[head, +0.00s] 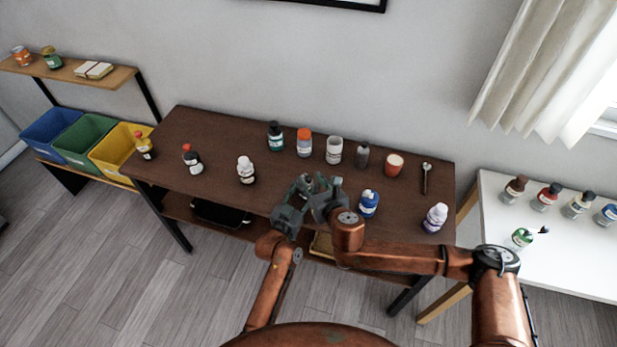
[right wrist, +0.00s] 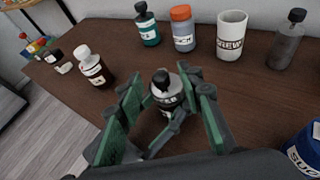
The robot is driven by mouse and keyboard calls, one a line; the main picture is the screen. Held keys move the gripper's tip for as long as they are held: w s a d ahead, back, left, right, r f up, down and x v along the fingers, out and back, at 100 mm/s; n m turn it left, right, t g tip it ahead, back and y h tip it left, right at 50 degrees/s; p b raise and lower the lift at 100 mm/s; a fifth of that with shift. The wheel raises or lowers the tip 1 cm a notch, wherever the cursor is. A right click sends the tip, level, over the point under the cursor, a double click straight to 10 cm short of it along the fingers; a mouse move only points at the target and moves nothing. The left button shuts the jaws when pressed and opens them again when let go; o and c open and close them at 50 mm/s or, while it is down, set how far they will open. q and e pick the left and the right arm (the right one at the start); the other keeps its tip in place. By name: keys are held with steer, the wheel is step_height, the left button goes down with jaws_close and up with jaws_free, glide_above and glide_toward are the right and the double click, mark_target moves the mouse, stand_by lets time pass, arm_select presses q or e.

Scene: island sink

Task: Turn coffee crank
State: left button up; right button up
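I cannot pick out a coffee crank in either view. My right gripper (head: 320,192) is over the front middle of the dark brown table (head: 225,140). In the right wrist view my right gripper (right wrist: 165,95) has its green-padded fingers spread on both sides of a small bottle (right wrist: 162,77) with a dark cap and a lettered label. I cannot tell whether the pads touch it. The lower part of that bottle is partly hidden by the fingers. My left gripper (head: 287,215) is close beside the right one at the table's front edge. Its fingers overlap with the right gripper, so its opening is unclear.
Behind stand a green bottle (head: 275,137), an orange-capped jar (head: 304,143), a white cup (head: 334,150), a grey bottle (head: 362,156) and a red cup (head: 394,165). A white table (head: 560,265) is farther right.

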steer(key=shift+x, duration=1.45)
jaws_close()
